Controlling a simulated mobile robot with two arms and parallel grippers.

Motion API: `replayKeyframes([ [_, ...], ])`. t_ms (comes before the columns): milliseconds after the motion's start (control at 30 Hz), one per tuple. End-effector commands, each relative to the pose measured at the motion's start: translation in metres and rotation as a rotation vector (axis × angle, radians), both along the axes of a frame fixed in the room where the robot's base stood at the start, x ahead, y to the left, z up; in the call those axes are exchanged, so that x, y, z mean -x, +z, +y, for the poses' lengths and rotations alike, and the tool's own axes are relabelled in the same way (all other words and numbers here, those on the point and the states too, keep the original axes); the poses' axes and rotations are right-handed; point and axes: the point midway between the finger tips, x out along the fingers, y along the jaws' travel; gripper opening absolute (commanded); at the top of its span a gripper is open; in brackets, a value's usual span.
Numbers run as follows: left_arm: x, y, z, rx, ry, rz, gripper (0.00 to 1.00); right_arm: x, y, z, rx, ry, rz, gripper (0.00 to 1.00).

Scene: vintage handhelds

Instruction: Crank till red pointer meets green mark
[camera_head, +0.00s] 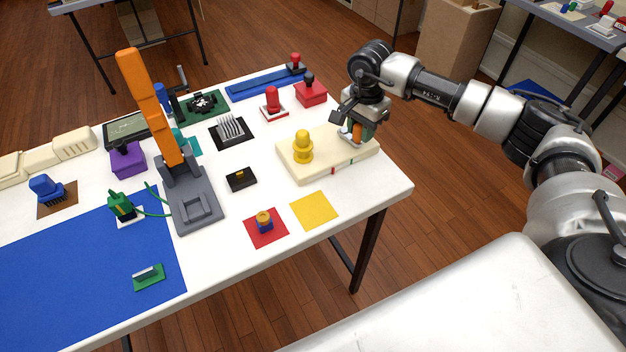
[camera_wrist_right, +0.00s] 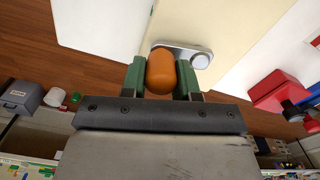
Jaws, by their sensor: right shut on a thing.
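A cream crank box (camera_head: 312,170) with a yellow knob-shaped piece (camera_head: 302,148) on top stands at the right end of the white table. A red mark (camera_head: 333,170) shows on its front side, left of a small dark green mark (camera_head: 356,159); the two are apart. My right gripper (camera_head: 355,133) is over the box's right end, shut on the orange crank handle (camera_wrist_right: 161,73). In the right wrist view the handle sits between the green fingers, with the silver crank arm (camera_wrist_right: 184,50) behind it. My left gripper is not in view.
A red block (camera_head: 311,94), a red stamp-like piece (camera_head: 273,103) and a blue strip (camera_head: 265,83) lie behind the box. A yellow square (camera_head: 314,210) and a red square (camera_head: 265,238) lie in front. A tall orange lever (camera_head: 148,105) on a grey base stands left.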

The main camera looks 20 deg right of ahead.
Motion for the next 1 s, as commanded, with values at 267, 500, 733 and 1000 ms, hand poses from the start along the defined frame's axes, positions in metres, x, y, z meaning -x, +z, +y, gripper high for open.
replayKeyframes([
  [267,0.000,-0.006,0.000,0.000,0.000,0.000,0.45,-0.013,0.006,-0.012,-0.009,0.001,-0.024,0.03],
  [500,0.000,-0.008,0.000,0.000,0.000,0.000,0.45,-0.015,0.005,-0.011,-0.012,0.004,-0.023,0.03],
  [733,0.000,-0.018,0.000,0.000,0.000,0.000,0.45,-0.033,0.004,-0.020,-0.013,0.005,-0.023,0.03],
  [1000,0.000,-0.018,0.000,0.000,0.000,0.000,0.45,-0.034,0.004,-0.021,-0.014,0.008,-0.016,0.03],
])
